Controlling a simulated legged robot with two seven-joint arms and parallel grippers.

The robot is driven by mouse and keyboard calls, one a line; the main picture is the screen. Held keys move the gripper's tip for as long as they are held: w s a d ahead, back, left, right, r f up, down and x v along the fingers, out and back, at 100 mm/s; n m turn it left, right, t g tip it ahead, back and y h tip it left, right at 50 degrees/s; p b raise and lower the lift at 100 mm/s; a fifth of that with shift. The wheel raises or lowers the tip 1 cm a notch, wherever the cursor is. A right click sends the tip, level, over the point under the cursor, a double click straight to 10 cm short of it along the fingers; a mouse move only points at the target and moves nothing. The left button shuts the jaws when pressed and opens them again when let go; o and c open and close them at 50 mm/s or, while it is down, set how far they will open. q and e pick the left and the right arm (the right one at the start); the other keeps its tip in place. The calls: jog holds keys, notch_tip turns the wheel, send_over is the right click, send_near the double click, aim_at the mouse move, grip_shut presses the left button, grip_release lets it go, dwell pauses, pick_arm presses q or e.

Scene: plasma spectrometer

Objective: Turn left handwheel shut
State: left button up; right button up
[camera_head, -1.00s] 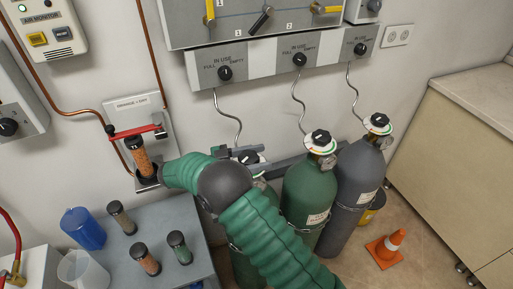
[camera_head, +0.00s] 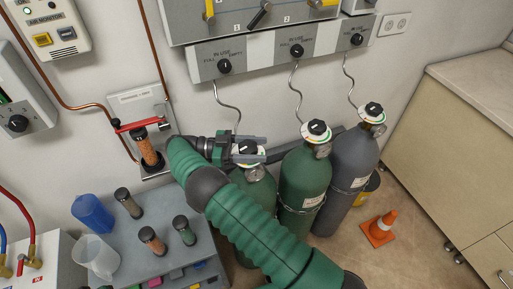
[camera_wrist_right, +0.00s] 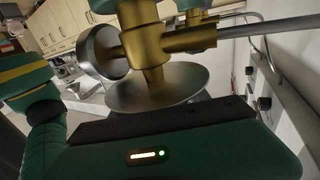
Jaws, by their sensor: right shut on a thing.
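The left handwheel (camera_head: 248,147) is a black knob with a white disc on top of the left green cylinder (camera_head: 258,190). My right gripper (camera_head: 247,150) reaches it from the left, with its grey fingers on either side of the knob. It is shut on the handwheel, which the fingers partly cover. In the right wrist view a brass valve body (camera_wrist_right: 150,60) with a silver disc (camera_wrist_right: 155,88) and a round gauge (camera_wrist_right: 103,52) stands close to the dark gripper body. The fingertips' contact is hidden there. My left gripper is out of view.
A middle green cylinder (camera_head: 305,180) and a grey cylinder (camera_head: 352,165) stand close on the right. A wall-mounted sorbent tube (camera_head: 150,150) is close to my right arm. A grey table (camera_head: 130,250) with tubes is at lower left. An orange cone (camera_head: 380,228) is on the floor.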

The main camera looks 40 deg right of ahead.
jog(key=o, duration=1)
jog(key=shift+r, duration=0.1)
jog(key=shift+c, duration=0.2)
jog(key=o, duration=0.4)
jog(key=shift+d, duration=0.2)
jog(key=shift+a, duration=0.15)
